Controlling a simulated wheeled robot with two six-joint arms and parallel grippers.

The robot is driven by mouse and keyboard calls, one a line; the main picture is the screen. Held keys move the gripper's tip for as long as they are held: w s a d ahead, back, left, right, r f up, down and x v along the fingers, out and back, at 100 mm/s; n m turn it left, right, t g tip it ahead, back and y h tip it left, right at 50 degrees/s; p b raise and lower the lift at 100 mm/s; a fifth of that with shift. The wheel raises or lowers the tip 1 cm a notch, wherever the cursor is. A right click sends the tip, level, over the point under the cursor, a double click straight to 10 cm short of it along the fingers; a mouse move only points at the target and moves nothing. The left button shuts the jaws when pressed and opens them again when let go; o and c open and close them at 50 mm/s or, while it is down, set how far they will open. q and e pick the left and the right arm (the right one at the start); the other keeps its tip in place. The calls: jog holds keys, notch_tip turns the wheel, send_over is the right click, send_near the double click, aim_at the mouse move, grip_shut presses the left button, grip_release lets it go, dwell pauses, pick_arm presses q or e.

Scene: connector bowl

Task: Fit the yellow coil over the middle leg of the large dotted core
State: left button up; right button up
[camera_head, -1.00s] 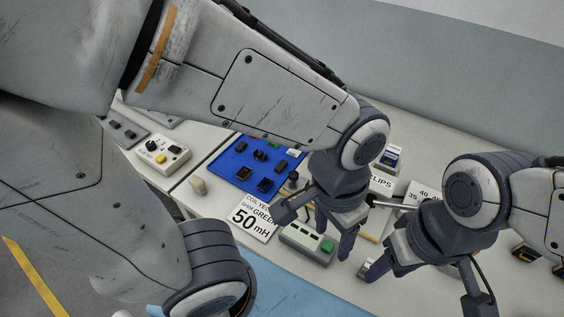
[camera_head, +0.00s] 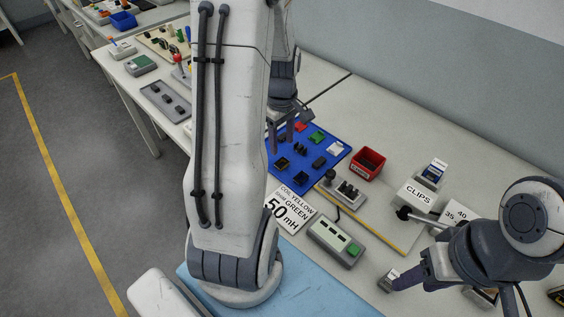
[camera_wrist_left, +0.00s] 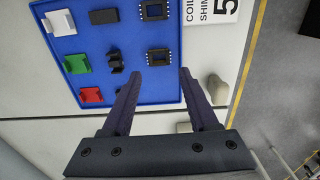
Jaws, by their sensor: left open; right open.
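My left gripper (camera_head: 284,132) is open and empty, above the blue tray (camera_head: 338,160); in the left wrist view its fingers (camera_wrist_left: 158,80) straddle the tray's edge. The tray holds a red part (camera_wrist_left: 92,95), a green part (camera_wrist_left: 77,63), a white part (camera_wrist_left: 60,20) and several black cores, including two squarish ones (camera_wrist_left: 154,10) (camera_wrist_left: 158,57). Dots on the cores are too small to make out. I cannot see a yellow coil. My right gripper (camera_head: 412,275) is open at the lower right, close to a small grey block (camera_head: 387,281).
A fixture with black parts (camera_head: 345,191) and a red bin (camera_head: 368,164) stand right of the tray. A meter with a green button (camera_head: 335,240) and the sign reading "COIL YELLOW" (camera_head: 289,208) are nearer. The CLIPS label (camera_head: 413,195) is at right. My left arm hides part of the table.

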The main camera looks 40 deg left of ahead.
aim_at(283, 159)
pick_arm(q)
notch_tip(283, 159, down, 8)
jog(key=shift+w+p, duration=0.1)
jog(key=shift+p, duration=0.25)
grip_shut()
